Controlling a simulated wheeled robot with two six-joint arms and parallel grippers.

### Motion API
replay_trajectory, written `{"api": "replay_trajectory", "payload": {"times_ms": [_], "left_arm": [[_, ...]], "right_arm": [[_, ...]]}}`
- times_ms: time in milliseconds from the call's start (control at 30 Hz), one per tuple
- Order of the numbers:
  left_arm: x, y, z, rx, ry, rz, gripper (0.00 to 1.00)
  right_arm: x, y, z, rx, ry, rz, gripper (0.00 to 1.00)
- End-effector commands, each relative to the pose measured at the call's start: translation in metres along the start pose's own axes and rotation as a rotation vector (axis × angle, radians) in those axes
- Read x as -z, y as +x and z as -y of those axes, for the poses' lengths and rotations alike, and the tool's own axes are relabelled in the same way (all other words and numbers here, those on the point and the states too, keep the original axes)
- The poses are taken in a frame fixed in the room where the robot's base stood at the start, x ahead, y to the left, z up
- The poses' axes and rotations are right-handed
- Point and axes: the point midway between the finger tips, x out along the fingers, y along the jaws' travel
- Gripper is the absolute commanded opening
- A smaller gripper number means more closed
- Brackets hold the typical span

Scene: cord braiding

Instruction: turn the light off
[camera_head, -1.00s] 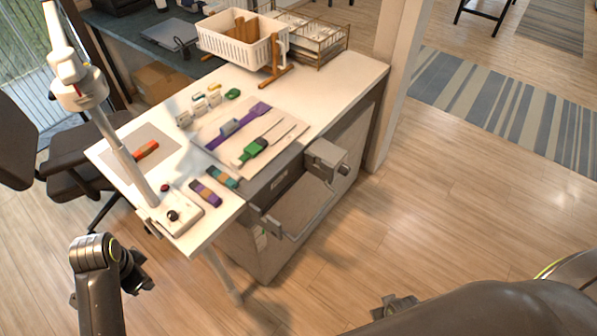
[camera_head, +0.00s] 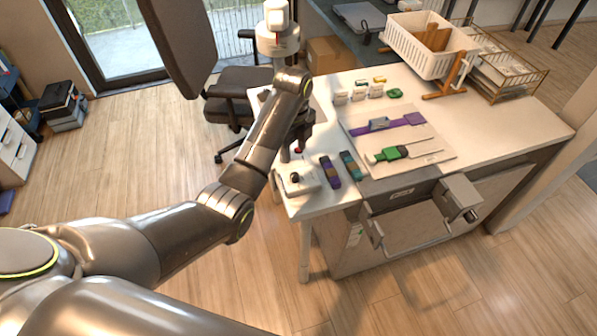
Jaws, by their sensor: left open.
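The white lamp stands on the near left corner of the white table. Its head (camera_head: 278,38) shows at the top, and my left arm hides most of its pole. The lamp's white base (camera_head: 306,185) has a dark round knob (camera_head: 295,177) on top. A small red part (camera_head: 298,150) shows just behind the base. My left gripper (camera_head: 292,143) is open and points down above the back of the base, close to the knob. Its fingertips are small and dark, and I cannot tell whether they touch anything. My right gripper is out of view.
Purple (camera_head: 330,171) and teal (camera_head: 351,166) cord pieces lie right of the base. A board (camera_head: 425,165) with tools lies further right. A white basket (camera_head: 425,50) stands at the back. An office chair (camera_head: 235,105) is behind the arm.

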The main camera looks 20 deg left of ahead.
Motion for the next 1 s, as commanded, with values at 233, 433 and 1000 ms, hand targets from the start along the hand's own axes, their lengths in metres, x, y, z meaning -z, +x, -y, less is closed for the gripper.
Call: {"api": "replay_trajectory", "payload": {"times_ms": [233,433,1000], "left_arm": [[0.001,0.052,-0.001,-0.005,-0.002,-0.003,0.45],[0.001,0.085,-0.001,-0.003,-0.002,-0.001,0.45],[0.000,0.102,-0.001,0.001,-0.002,0.000,0.38]], "right_arm": [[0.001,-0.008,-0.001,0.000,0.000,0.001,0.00],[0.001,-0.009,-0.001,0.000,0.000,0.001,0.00],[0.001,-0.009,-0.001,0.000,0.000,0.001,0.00]]}}
